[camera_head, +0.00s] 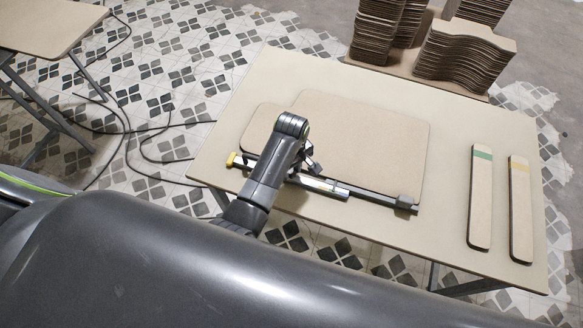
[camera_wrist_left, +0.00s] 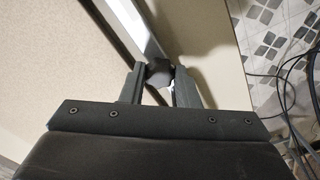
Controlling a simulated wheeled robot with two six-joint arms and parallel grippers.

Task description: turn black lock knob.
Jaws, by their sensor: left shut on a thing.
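A long metal bar fixture (camera_head: 335,190) lies along the front edge of the stacked curved boards (camera_head: 375,135) on the table. My left gripper (camera_head: 305,167) reaches down over the middle of the bar. In the left wrist view, the black lock knob (camera_wrist_left: 159,69) sits between the two fingers of my left gripper (camera_wrist_left: 160,86), which are shut on it. In the head view the arm and fingers mostly hide the knob. My right gripper is out of view.
Two narrow board strips, one with a green band (camera_head: 481,200) and one with a yellow band (camera_head: 519,205), lie on the right of the table (camera_head: 448,240). Tall stacks of wavy boards (camera_head: 465,50) stand behind. Another table (camera_head: 45,25) and cables (camera_head: 125,125) are at the left.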

